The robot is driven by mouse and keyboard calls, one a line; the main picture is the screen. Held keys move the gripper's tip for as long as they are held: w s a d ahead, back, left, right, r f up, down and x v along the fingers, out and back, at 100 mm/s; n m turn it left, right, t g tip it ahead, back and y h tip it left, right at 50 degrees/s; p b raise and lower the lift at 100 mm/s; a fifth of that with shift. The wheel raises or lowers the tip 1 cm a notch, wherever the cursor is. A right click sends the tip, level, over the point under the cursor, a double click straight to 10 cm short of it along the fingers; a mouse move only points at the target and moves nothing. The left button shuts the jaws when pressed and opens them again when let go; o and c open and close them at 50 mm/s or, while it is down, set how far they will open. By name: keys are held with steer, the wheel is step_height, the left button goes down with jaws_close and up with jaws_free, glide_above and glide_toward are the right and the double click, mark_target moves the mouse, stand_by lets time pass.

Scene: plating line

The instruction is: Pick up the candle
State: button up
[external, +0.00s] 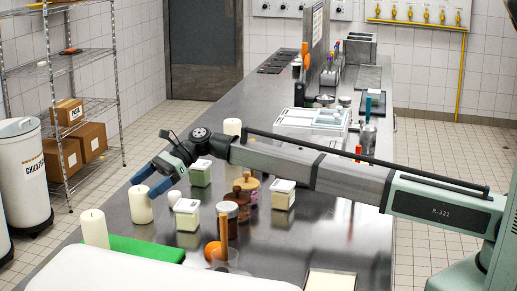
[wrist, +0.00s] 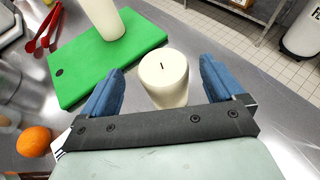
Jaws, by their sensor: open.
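A white pillar candle (external: 140,204) stands upright on the steel counter in the external view. In the wrist view this candle (wrist: 164,78) stands between the two blue fingers of my gripper (wrist: 160,95), with a visible gap on both sides. In the external view my gripper (external: 151,180) reaches down from the right, with its fingers around the candle's upper part. It is open. A second white candle (external: 95,229) stands nearer the camera, at the green cutting board; it also shows in the wrist view (wrist: 103,19). A third candle (external: 232,128) stands farther back, partly behind my arm.
A green cutting board (wrist: 132,42) lies beside the candle. Red tongs (wrist: 45,28) and an orange (wrist: 34,141) lie to the left in the wrist view. Several lidded jars (external: 187,214) stand right of my gripper. The counter's left edge is close to the candles.

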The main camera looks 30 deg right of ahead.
mark_target(130, 198)
steer(key=shift+x, duration=2.55)
steer(key=shift+w+f, duration=0.1)
steer(key=shift+w, duration=0.05)
steer(key=shift+c, duration=0.4)
steer(key=c, duration=1)
steer(key=shift+c, duration=0.7)
